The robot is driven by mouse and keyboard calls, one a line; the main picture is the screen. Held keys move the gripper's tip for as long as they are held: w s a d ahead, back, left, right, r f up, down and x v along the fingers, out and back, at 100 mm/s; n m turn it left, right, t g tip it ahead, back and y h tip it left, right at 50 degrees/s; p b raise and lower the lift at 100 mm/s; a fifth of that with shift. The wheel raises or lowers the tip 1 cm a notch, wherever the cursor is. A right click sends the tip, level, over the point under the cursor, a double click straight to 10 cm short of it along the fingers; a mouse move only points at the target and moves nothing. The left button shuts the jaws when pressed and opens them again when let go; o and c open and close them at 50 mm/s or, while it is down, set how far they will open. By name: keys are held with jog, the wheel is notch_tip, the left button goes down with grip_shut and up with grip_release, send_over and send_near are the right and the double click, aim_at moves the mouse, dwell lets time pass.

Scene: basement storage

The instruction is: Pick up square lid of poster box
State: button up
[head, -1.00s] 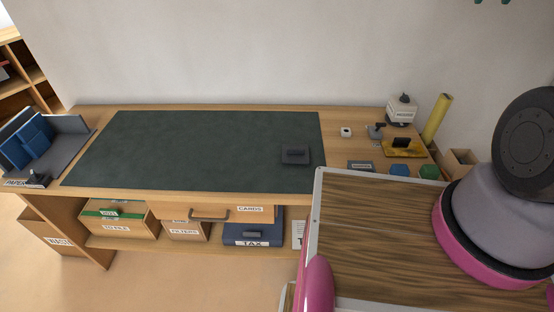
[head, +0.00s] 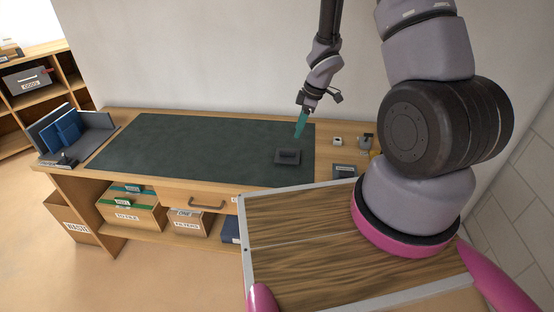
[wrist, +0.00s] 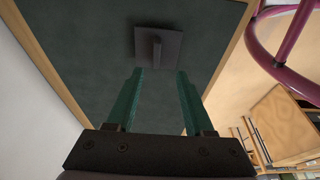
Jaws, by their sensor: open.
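The square lid (head: 288,157) is a dark flat plate with a raised handle bar, lying on the dark green desk mat (head: 190,146) near its right end. In the wrist view the lid (wrist: 173,44) lies ahead of the fingertips, with its bar (wrist: 157,50) standing up from the plate. My gripper (head: 299,130) has teal fingers and hangs above the mat, just over the lid and apart from it. In the wrist view my gripper (wrist: 160,74) is open with nothing between its fingers. I cannot see a poster box that I can name for sure.
The wooden desk (head: 228,190) has small items at its right, including a white block (head: 337,141) and a dark labelled tray (head: 345,171). A grey holder with blue books (head: 64,132) stands at the left end. Labelled boxes (head: 130,212) sit below. The mat's middle is clear.

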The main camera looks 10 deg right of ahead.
send_over(288, 150)
jog(key=s+d, duration=0.1)
jog(key=d, duration=0.1)
jog(key=x, duration=0.3)
jog(key=d+x, duration=0.1)
jog(key=x, duration=0.1)
jog(key=shift+s+f, duration=0.15)
jog(key=shift+s, duration=0.1)
jog(key=x, duration=0.5)
jog(key=shift+w+a, duration=0.15)
jog(key=shift+w, duration=0.15)
grip_shut()
